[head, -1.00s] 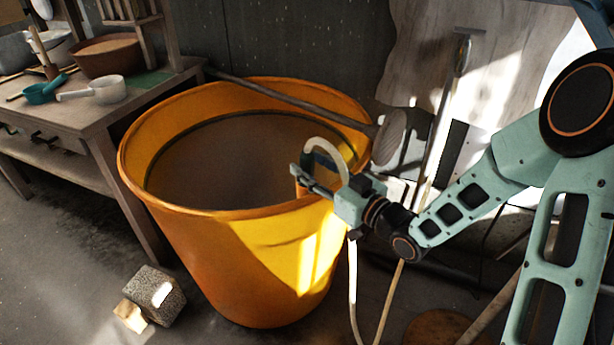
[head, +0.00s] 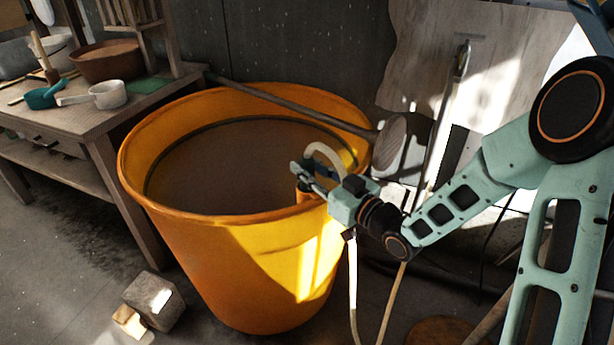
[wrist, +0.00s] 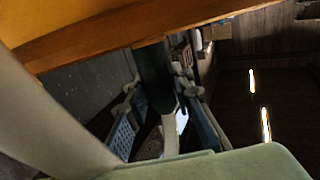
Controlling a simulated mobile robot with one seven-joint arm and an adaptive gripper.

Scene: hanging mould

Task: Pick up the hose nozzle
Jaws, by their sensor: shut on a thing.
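The hose nozzle shows in the wrist view as a dark cylinder (wrist: 154,78) between my fingers. A pale hose (wrist: 170,135) continues from its lower end. In the head view the hose (head: 324,149) arches above the right rim of the big orange tub (head: 215,255) and hangs down outside it. My gripper (head: 301,178) is at that rim, at the foot of the arch, and is shut on the nozzle; it also shows in the wrist view (wrist: 157,82). In the head view the nozzle is mostly hidden by my gripper.
A long-handled mallet-like tool (head: 393,138) lies across the tub's back rim. A wooden table (head: 100,118) with bowls and a white ladle (head: 108,95) stands left. A stone block (head: 153,299) lies on the floor. The tub's mouth is open beside my gripper.

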